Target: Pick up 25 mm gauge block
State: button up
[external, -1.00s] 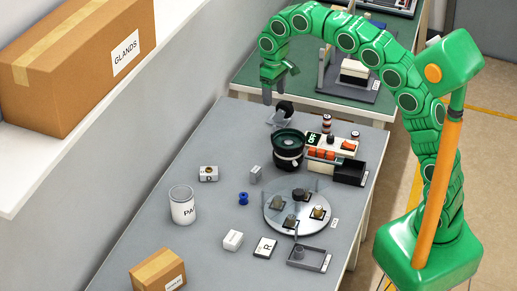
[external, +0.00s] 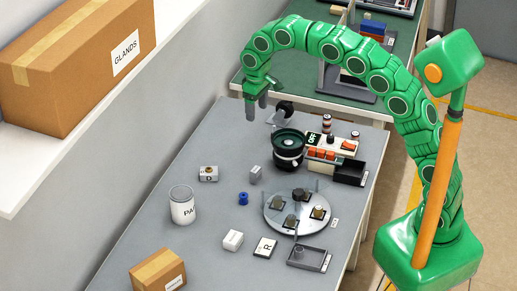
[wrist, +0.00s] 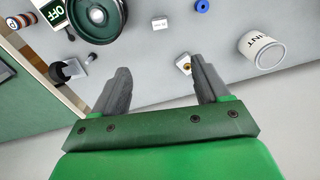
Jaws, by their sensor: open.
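A small grey upright block (external: 255,174), which looks like the gauge block, stands on the grey table between the black bowl feeder and a blue spool. Its size marking is too small to read. In the wrist view the block (wrist: 160,24) shows near the top, beyond the fingertips.
The bowl feeder (external: 288,150) stands right of the block. A metal fitting block (external: 208,174), the blue spool (external: 243,198) and a paint tin (external: 183,207) stand nearby. The table's left part is fairly clear.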

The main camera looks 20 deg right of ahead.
send_over(256, 169)
jog(key=f, duration=1.9)
jog(key=shift+s+f, duration=0.2)
jog(key=shift+s, duration=0.15)
jog(key=shift+w+a+f, duration=0.1)
jog(key=shift+w+f, duration=0.1)
jog(key=shift+f, duration=1.75)
jog(key=shift+w+f, duration=0.15)
jog(key=shift+f, duration=1.75)
jog(key=c, duration=1.1)
jog(key=shift+r, duration=0.1)
